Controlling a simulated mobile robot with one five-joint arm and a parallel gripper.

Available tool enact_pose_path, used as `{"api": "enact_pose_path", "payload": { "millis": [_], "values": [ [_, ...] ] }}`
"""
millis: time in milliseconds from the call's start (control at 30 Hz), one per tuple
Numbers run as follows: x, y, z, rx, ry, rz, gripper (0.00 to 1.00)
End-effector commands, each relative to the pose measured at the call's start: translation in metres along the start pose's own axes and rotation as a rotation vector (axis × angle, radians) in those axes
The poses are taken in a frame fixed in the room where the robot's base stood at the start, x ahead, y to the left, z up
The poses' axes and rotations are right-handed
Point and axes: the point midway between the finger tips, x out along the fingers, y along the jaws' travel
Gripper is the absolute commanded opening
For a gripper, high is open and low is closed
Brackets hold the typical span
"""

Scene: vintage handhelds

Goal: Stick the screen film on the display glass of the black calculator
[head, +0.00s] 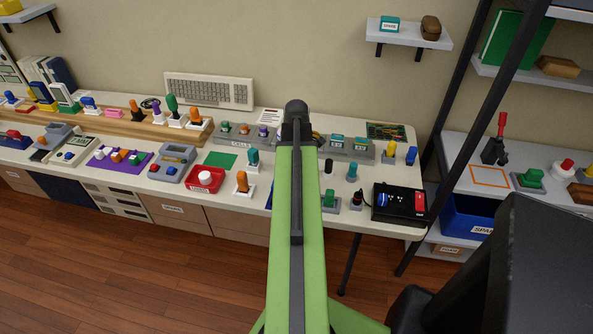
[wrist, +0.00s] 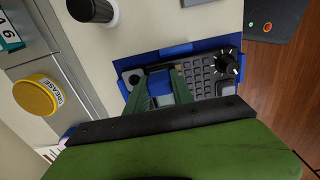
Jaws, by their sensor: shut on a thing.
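The black calculator (wrist: 200,72) lies on a blue mat (wrist: 190,50) in the wrist view, with rows of grey keys and a round black knob with a white pointer (wrist: 228,66) on its right part. My gripper (wrist: 160,88) is over the calculator's left part, its two green fingers shut on a small pale blue piece, apparently the screen film (wrist: 158,85). The fingers and the green wrist cover part of the calculator. I cannot tell whether the film touches the display glass. In the head view my arm hides gripper, film and calculator.
A yellow grease tin (wrist: 37,96) and a black-topped cylinder (wrist: 92,8) stand left of the calculator. A black box with a red part (head: 400,204) stands at the table's right end. Many small items crowd the table (head: 330,236). The floor beyond its front edge is clear.

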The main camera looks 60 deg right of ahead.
Motion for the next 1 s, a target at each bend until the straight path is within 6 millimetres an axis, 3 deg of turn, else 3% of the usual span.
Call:
{"api": "enact_pose_path", "payload": {
  "millis": [467,500,633,1000],
  "values": [
    [0.0007,-0.0005,0.0002,0.0,-0.001,-0.002,0.0],
    [0.0007,-0.0005,0.0002,0.0,-0.001,-0.002,0.34],
    [0.0007,-0.0005,0.0001,0.0,-0.001,-0.001,0.51],
    [-0.0022,-0.0002,0.0001,0.0,0.0,-0.001,0.54]
  ]
}}
